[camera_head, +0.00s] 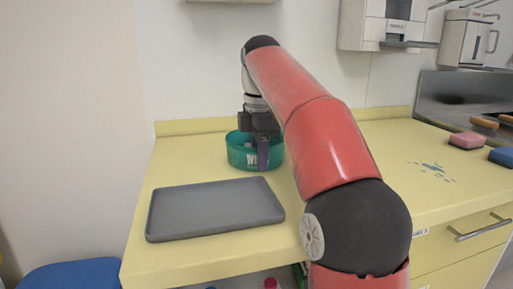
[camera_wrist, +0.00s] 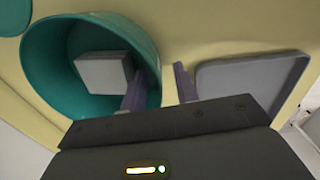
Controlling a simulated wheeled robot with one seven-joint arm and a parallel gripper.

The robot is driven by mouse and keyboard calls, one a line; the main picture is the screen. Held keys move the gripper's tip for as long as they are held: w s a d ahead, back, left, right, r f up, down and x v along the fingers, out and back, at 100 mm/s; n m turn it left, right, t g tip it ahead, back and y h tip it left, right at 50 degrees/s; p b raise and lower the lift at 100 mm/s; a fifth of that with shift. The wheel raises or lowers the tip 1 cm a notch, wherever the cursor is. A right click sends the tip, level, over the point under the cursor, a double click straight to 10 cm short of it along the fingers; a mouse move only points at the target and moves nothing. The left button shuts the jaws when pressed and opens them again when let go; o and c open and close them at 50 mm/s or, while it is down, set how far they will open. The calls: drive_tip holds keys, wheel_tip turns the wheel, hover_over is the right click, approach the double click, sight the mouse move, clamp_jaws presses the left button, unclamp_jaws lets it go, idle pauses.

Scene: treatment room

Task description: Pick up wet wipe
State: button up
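A teal round tub (camera_head: 238,158) with white lettering stands on the yellow counter behind the tray. It also shows in the wrist view (camera_wrist: 45,60), where a pale grey-white block (camera_wrist: 103,72), seemingly the wet wipe, lies inside it. The block is hidden in the head view. My gripper (camera_wrist: 158,68) is open, its two purple fingers apart. In the wrist view the left finger overlaps the tub's opening and the right finger is outside, with the tub's wall between them. Neither finger is on the block. I cannot tell whether they touch the wall.
A grey tray (camera_head: 215,208) lies in front of the tub. A pink sponge (camera_head: 467,140) and a blue sponge (camera_head: 502,156) are at the right by the sink (camera_head: 455,98). A wall dispenser (camera_head: 388,25) hangs above. A teal piece (camera_wrist: 12,16) shows at the wrist view's corner.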

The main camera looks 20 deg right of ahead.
drive_tip(key=shift+f, duration=0.2)
clamp_jaws()
idle(1.4)
